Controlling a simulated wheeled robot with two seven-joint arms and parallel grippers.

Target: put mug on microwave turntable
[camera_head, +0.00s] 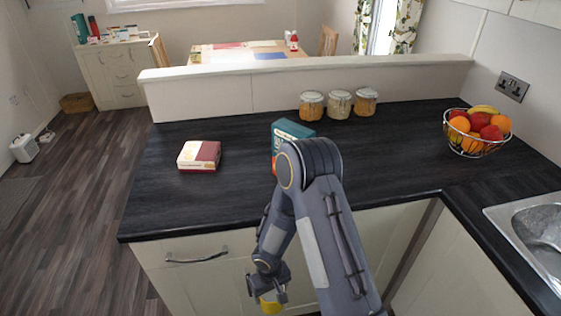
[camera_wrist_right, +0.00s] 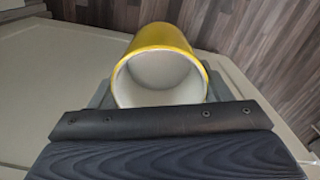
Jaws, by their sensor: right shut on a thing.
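A yellow mug (camera_wrist_right: 160,78) with a white inside is held by my right gripper (camera_wrist_right: 155,118) in the right wrist view. Its open mouth faces that camera. In the head view the mug (camera_head: 270,304) shows only as a small yellow piece at the bottom edge, below my right gripper (camera_head: 267,286). The gripper is shut on the mug, in front of the cabinet fronts and below the counter top. No microwave or turntable is in view. My left gripper is not in view.
The dark counter (camera_head: 240,195) holds a small red and white box (camera_head: 199,155), a teal box (camera_head: 290,130) partly behind my arm, three jars (camera_head: 339,104) and a wire fruit basket (camera_head: 478,130). A sink (camera_head: 535,225) is at the right. Open floor (camera_head: 80,220) lies at the left.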

